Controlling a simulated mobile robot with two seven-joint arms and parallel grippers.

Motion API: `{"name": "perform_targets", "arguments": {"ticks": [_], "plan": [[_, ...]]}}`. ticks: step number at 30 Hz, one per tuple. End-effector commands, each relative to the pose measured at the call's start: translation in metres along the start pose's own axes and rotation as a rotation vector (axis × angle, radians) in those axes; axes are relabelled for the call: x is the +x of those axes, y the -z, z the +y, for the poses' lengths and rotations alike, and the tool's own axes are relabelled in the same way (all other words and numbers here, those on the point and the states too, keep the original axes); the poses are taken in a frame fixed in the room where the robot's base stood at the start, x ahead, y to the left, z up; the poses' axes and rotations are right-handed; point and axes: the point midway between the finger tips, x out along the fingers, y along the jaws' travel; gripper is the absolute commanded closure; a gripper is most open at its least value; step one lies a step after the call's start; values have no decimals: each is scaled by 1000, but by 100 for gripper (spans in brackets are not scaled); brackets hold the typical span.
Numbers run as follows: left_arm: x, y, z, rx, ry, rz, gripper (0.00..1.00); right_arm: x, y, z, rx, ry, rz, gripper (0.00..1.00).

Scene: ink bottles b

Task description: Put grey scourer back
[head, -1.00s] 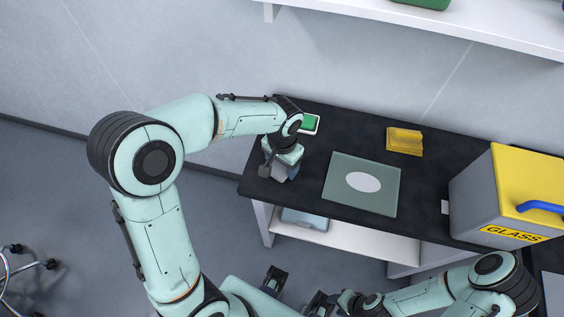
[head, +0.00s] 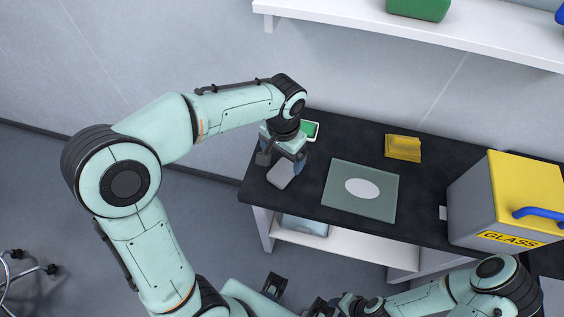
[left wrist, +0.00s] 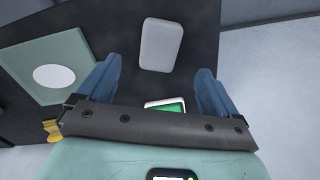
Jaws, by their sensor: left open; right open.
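The grey scourer (head: 281,174) lies flat on the black bench top near its left end, and it also shows in the left wrist view (left wrist: 161,45). My left gripper (head: 283,160) is open and empty above the bench, over the scourer's far side. In the left wrist view its two blue fingers (left wrist: 158,85) stand wide apart, with the scourer beyond them and not between them. A small white tray with a green inside (head: 310,130) sits at the bench's back edge, partly hidden by my left wrist. My right gripper (head: 295,299) is open and empty in front of the bench.
A green mat with a pale oval (head: 338,197) lies right of the scourer. Yellow cloths (head: 403,147) lie behind it. A grey box with a yellow lid marked GLASS (head: 471,203) stands at the right. A white shelf (head: 330,25) hangs above.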

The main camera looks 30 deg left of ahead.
Motion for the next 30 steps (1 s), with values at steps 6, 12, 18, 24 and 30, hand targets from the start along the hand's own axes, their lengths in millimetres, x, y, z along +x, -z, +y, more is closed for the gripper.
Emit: {"name": "perform_targets", "arguments": {"ticks": [6, 12, 18, 24, 30], "plan": [[-31, 0, 0, 0, 0, 1, 7, -6, 2, -2, -1, 1, 3, 57], [-37, 0, 0, 0, 0, 0, 7, -6, 2, -3, -1, 1, 3, 57], [-36, 0, 0, 0, 0, 0, 7, -6, 2, -3, -1, 1, 3, 57], [-36, 0, 0, 0, 0, 0, 7, -6, 2, -3, -1, 1, 3, 57], [-36, 0, 0, 0, 0, 0, 7, -6, 2, -3, -1, 1, 3, 57]]}}
